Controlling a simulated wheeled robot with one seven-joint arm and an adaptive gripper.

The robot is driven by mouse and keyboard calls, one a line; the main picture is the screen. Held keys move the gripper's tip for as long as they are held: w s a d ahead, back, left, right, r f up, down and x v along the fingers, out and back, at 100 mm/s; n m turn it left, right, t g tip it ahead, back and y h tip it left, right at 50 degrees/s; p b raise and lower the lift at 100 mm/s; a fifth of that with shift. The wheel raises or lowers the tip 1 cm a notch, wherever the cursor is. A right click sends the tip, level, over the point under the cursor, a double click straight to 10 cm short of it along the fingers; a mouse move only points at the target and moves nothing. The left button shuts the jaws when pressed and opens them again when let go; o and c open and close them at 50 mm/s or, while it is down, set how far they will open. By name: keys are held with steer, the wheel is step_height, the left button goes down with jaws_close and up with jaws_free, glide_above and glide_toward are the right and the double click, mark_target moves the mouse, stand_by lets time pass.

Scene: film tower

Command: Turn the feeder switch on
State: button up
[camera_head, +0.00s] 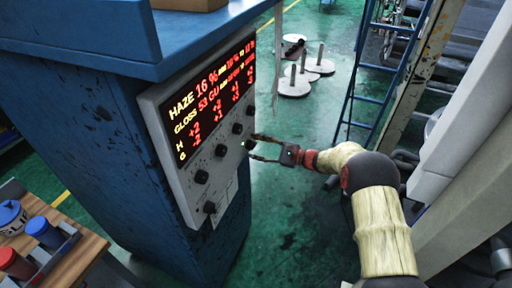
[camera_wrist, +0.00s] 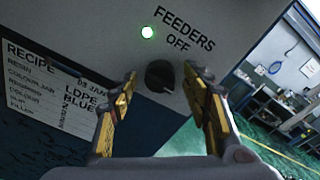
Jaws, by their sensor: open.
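The feeder switch is a round black knob (camera_wrist: 159,75) on the grey panel, with the label FEEDERS OFF (camera_wrist: 182,30) beside it. A green light (camera_wrist: 147,32) glows above the knob. My gripper (camera_wrist: 160,71) is open, with one yellow-and-dark finger on each side of the knob in the wrist view. I cannot tell whether the fingers touch it.
Several other black knobs (camera_head: 202,176) sit under the lit HAZE and GLOSS display (camera_head: 210,88). A recipe card (camera_wrist: 55,88) is left of the knob. A blue ladder (camera_head: 362,95) stands behind my arm. A wooden bench (camera_head: 80,255) with pots is at lower left.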

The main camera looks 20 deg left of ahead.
steer(key=d, duration=1.2)
steer(key=shift+s+r, duration=0.4)
steer(key=shift+s, duration=0.05)
